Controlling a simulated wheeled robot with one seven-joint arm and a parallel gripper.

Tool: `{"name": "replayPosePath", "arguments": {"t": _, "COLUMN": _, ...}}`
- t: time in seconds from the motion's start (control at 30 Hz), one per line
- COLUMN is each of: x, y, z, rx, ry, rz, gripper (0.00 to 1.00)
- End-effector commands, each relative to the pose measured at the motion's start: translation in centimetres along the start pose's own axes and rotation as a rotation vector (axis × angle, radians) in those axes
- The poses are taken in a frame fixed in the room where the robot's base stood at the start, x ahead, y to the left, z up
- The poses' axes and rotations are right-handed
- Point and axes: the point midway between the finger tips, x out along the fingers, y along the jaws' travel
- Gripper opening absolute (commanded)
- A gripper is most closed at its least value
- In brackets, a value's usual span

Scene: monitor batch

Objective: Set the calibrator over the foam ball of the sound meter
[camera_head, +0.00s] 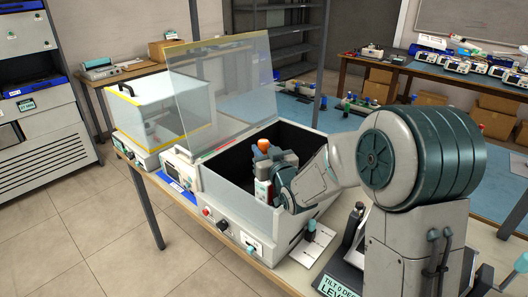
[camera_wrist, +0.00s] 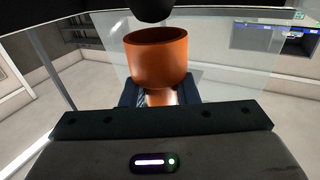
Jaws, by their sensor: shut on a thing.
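The orange cup-shaped calibrator (camera_wrist: 157,62) stands between my gripper's fingers (camera_wrist: 160,97) in the wrist view, its round open mouth towards the top of the picture. My gripper is shut on its lower part. A dark round ball (camera_wrist: 155,9), which looks like the foam ball, shows just past the mouth, cut off by the top edge; a narrow gap separates them in the picture. In the head view the calibrator's orange top (camera_head: 263,145) shows by my gripper (camera_head: 268,158), over the open test box (camera_head: 228,203). I cannot make out the sound meter's body.
The box has a dark inside and a clear raised lid (camera_head: 215,85) behind my gripper. Knobs and a switch line its front. A second clear-covered box (camera_head: 165,115) stands to the left. A tilt sign (camera_head: 340,284) and small items lie on the bench near my arm.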

Motion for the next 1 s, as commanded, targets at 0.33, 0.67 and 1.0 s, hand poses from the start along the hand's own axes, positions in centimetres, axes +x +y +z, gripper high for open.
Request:
{"name": "replayPosePath", "arguments": {"t": 0.33, "x": 0.0, "y": 0.0, "z": 0.1, "rx": 0.0, "ry": 0.001, "rz": 0.0, "gripper": 0.02}}
{"name": "replayPosePath", "arguments": {"t": 0.67, "x": 0.0, "y": 0.0, "z": 0.7, "rx": 0.0, "ry": 0.001, "rz": 0.0, "gripper": 0.02}}
{"name": "replayPosePath", "arguments": {"t": 1.0, "x": 0.0, "y": 0.0, "z": 1.2, "rx": 0.0, "ry": 0.001, "rz": 0.0, "gripper": 0.02}}
